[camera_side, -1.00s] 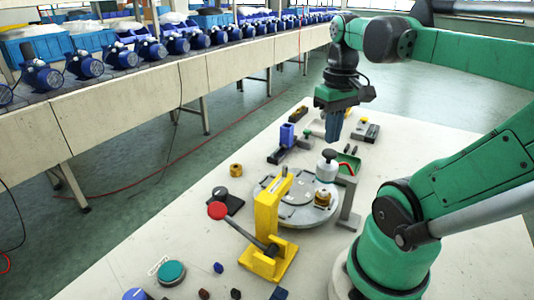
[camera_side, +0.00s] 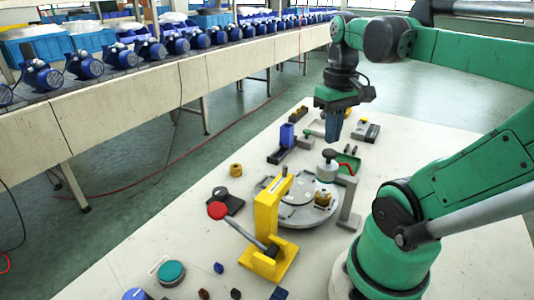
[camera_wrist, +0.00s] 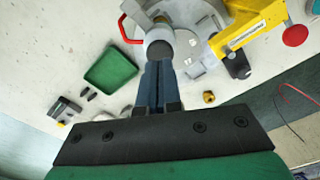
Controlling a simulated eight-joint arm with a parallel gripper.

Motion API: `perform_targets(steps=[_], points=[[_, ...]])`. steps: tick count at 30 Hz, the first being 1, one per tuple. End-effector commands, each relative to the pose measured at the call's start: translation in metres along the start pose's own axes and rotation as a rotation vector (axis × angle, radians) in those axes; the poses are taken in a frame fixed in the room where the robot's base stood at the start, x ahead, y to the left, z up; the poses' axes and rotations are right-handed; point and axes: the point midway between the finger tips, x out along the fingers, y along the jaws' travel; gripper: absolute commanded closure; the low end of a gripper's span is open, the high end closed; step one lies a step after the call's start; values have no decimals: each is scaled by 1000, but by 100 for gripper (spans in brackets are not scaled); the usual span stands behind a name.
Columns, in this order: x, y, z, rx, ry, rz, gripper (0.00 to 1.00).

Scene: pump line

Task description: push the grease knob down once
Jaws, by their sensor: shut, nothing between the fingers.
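The grease knob (camera_side: 329,154) is a dark round cap on top of a white body, standing upright at the far edge of the round grey plate. In the wrist view the dark knob (camera_wrist: 160,50) shows from above, just beyond my fingertips. My gripper (camera_side: 333,141) points down with its blue fingers together and empty. It is above the knob, and the fingertips look apart from it by a small gap in the side view. In the wrist view the gripper (camera_wrist: 158,66) partly hides the near side of the white body.
A yellow toggle clamp with a red ball (camera_side: 217,210) stands in front of the plate. A green tray (camera_wrist: 111,65) lies beside the knob. A brass part (camera_side: 323,199) sits on the plate. A blue block (camera_side: 287,135) and several small parts lie around. Bare table lies toward the left.

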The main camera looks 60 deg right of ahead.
Motion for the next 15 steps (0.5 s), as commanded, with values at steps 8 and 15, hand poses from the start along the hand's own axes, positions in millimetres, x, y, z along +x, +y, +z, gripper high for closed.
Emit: perform_targets(steps=[8,15], points=[[0,0,0,0,0,0,100],[3,0,0,0,0,0,100]])
